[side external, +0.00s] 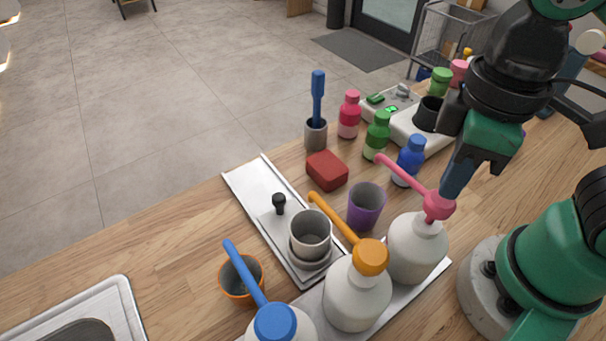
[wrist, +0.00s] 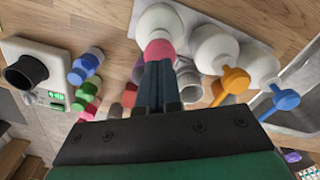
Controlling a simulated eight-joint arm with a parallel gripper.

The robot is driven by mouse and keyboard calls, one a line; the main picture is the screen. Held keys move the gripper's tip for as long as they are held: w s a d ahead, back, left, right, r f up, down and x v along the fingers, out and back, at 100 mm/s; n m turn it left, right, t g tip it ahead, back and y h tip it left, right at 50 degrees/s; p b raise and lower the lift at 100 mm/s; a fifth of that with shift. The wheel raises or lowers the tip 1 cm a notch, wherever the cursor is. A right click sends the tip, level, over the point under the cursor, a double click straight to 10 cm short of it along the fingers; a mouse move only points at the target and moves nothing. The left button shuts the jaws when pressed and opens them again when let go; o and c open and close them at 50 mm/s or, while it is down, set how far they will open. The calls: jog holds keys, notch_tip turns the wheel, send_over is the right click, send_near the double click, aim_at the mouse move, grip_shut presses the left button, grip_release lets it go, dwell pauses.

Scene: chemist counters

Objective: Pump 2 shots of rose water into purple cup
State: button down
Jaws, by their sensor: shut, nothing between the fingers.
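The pump bottle with the pink head (side external: 417,250) stands at the right end of a row of white pump bottles. Its pink nozzle (side external: 405,175) points to the upper left, above and beyond the purple cup. The purple cup (side external: 366,207) stands upright and looks empty, left of that bottle. My gripper (side external: 452,188) is shut and empty, its fingertips pointing down at the pink pump head, seemingly touching it. In the wrist view the shut fingers (wrist: 158,82) meet the pink head (wrist: 158,48) and hide the nozzle. No label is readable.
Pump bottles with orange (side external: 370,257) and blue (side external: 275,322) heads stand beside it on a tray. A grey cup (side external: 310,232), an orange-rimmed cup (side external: 240,290), a red block (side external: 327,170) and small coloured bottles (side external: 377,137) stand nearby. A white device (side external: 408,125) is behind.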

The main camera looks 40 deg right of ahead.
jog(key=shift+f, duration=1.25)
jog(key=shift+r, duration=1.7)
jog(key=shift+f, duration=0.1)
jog(key=shift+f, duration=1.6)
jog(key=shift+r, duration=1.7)
